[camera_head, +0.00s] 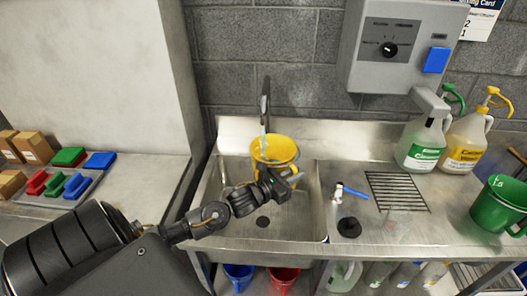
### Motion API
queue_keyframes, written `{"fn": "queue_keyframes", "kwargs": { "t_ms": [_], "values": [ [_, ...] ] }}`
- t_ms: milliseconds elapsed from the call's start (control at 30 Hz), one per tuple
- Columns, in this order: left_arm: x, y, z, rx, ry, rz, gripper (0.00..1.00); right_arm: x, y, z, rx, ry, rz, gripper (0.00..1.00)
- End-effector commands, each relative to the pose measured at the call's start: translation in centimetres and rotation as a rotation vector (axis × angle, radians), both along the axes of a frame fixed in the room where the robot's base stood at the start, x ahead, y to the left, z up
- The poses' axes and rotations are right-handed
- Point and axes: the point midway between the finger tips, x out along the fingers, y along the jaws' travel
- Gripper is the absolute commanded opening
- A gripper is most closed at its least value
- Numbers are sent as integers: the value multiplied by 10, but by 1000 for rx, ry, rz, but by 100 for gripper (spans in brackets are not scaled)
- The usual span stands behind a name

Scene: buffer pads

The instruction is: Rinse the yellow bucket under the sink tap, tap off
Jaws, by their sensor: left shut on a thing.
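The yellow bucket (281,149) is held upright over the steel sink basin (307,222), below the tap (265,100). A thin pale-blue streak that looks like running water drops from the tap into the bucket. My left gripper (275,182) is at the bucket's front and shut on it. The exact grip point is partly hidden by the gripper, and the inside of the bucket shows only in part. My right gripper is not in view.
A white pipe with a blue lever (353,191) and a black round piece (349,227) stand right of the basin. Green-labelled (421,146) and yellow-labelled (466,142) pump bottles and a green jug (498,207) are farther right. Brushes or pads (68,157) lie on the left counter.

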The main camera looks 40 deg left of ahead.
Motion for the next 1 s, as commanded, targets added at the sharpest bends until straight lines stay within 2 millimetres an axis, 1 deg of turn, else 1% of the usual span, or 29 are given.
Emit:
{"fn": "queue_keyframes", "kwargs": {
  "t_ms": [33,200,400,533,700,1000],
  "values": [
    [-1,-8,3,-3,-7,-1,0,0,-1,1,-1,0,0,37],
    [-7,-33,3,-3,-7,-1,0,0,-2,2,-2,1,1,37],
    [-13,-61,3,-3,-5,0,0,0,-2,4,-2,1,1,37],
    [-16,-77,3,-1,-6,0,0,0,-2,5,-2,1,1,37],
    [-18,-85,3,1,-6,1,0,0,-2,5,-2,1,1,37],
    [-18,-85,3,1,-5,1,0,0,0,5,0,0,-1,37]
  ]
}}
